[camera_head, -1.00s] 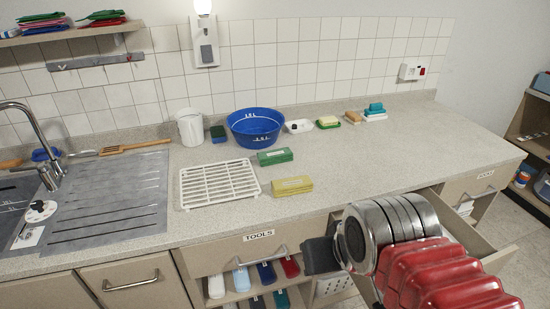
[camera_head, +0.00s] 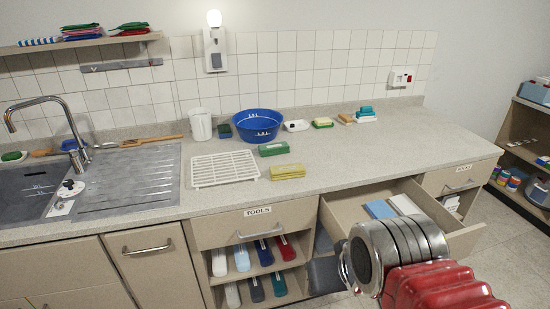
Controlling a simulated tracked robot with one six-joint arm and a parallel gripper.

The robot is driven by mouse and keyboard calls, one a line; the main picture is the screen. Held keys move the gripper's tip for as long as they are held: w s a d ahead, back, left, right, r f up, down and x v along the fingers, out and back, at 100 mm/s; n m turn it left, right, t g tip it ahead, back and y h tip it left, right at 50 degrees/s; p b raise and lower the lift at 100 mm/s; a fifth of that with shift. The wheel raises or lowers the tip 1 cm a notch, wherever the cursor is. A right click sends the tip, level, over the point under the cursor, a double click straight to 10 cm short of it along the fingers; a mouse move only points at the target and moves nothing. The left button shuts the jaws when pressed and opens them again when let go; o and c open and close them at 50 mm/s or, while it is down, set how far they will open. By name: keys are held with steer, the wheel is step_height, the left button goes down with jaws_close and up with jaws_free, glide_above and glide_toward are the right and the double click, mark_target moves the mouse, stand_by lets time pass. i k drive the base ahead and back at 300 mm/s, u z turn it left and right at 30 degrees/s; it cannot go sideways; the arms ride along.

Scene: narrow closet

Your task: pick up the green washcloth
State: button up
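Folded cloths lie on the wall shelf at the upper left. A folded green cloth (camera_head: 132,25) tops the right stack, with red below it. Another green-edged cloth (camera_head: 80,29) lies in the stack to its left, over red. My arm's red and metal links fill the lower right, in front of the open drawer. My gripper is not clearly in view, and I see nothing held.
A yellow item (camera_head: 287,172), a white rack (camera_head: 224,168), a blue basin (camera_head: 258,125) and a white cup (camera_head: 201,126) stand on the counter (camera_head: 350,155). An open drawer (camera_head: 345,213) sticks out at the right with blue and white items inside. The sink is at left.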

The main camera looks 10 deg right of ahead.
mark_target(267, 150)
steer(key=k, duration=0.65)
steer(key=u, duration=0.3)
steer(key=i, duration=0.7)
steer(key=u, duration=0.5)
steer(key=i, duration=1.25)
steer(key=u, duration=0.05)
